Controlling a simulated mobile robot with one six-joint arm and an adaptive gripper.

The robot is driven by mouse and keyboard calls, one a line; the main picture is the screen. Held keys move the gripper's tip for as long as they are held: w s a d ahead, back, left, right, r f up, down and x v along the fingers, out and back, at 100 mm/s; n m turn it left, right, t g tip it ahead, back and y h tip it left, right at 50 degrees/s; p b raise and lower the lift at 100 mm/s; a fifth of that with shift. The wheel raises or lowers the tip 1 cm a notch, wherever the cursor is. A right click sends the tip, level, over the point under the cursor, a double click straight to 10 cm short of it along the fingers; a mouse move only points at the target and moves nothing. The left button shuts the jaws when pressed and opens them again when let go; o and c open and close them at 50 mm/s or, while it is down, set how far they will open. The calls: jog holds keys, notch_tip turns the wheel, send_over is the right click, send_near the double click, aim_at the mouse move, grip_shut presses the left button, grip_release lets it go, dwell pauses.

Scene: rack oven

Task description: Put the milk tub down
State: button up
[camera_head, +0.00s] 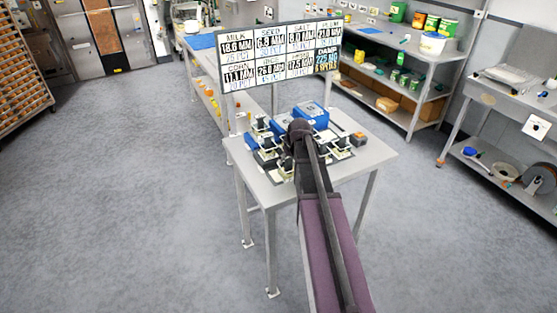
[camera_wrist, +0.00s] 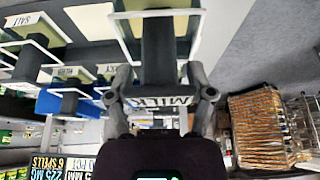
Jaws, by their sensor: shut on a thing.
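The milk tub (camera_wrist: 158,101) is between my gripper's fingers in the wrist view. Its tag reads MILK. It has a dark upright post and a pale, white-edged part at the top of the picture. My gripper (camera_wrist: 160,88) is shut on it, one finger on each side. In the head view my gripper (camera_head: 299,130) is above the small grey table (camera_head: 345,170), among several dark and pale tubs. My arm hides much of it there, and I cannot make out the milk tub apart from the others. I cannot tell whether it touches the table.
Other tagged tubs crowd the left of the wrist view, one marked SALT (camera_wrist: 22,20). A blue box (camera_head: 311,115) stands behind my gripper in the head view. A sign board (camera_head: 281,54) rises at the table's back. The table's front right is bare.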

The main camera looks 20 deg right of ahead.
jog(key=w, duration=0.5)
jog(key=shift+a+f, duration=0.2)
jog(key=shift+a, duration=0.1)
jog(key=shift+b+x, duration=1.95)
jog(key=shift+b, duration=0.05)
jog(key=shift+s+f, duration=0.15)
jog(key=shift+f, duration=0.05)
jog(key=o, duration=1.3)
jog(key=shift+r, duration=0.15)
jog(key=p+v, duration=1.1)
jog(key=v, duration=0.1)
